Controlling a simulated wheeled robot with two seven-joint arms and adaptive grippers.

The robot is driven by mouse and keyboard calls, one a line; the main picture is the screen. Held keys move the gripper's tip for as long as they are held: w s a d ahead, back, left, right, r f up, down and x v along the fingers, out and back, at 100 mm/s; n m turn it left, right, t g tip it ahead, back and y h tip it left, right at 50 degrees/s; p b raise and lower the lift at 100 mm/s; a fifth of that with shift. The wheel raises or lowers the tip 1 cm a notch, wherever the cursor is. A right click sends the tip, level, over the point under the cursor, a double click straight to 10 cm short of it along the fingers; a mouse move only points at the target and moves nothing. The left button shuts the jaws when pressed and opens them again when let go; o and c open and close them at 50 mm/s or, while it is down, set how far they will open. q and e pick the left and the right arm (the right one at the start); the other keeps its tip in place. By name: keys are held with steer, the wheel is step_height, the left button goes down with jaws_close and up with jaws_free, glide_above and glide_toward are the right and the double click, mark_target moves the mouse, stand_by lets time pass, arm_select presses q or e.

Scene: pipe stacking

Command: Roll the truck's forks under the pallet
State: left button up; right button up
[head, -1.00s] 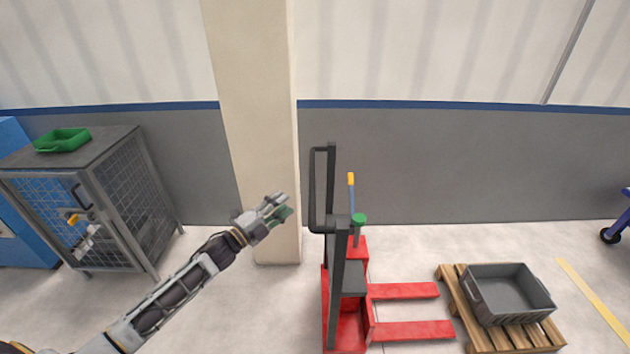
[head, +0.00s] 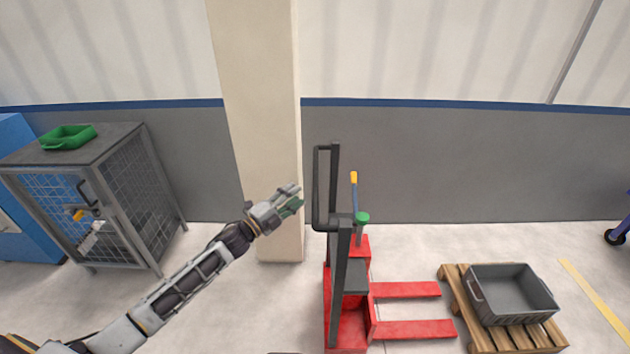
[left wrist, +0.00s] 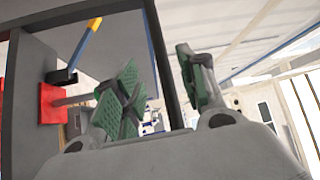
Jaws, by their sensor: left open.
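The red pallet truck (head: 349,322) stands on the floor, its two forks (head: 412,290) pointing right toward the wooden pallet (head: 480,332). The fork tips end at or just short of the pallet's left edge; I cannot tell if they touch. The truck has a dark handle frame (head: 318,190) at its left side. My left gripper (head: 297,197) is open and empty, just left of the handle frame. In the left wrist view, a dark bar shows between the green-padded fingers (left wrist: 160,90). My right gripper is not in view.
A grey bin (head: 510,295) sits on the pallet. A pillar (head: 258,120) stands behind my left gripper. A wire cage (head: 135,200) with a green tray (head: 68,137) on top is at the left. A yellow floor line (head: 597,303) runs right of the pallet.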

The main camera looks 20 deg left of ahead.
mark_target(315, 180)
arm_select(q)
steer(key=shift+p+x, duration=0.3)
steer(key=shift+x, duration=4.7)
steer(key=shift+d, duration=0.1)
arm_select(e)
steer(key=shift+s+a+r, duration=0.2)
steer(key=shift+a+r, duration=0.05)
arm_select(q)
steer(key=shift+w, duration=0.1)
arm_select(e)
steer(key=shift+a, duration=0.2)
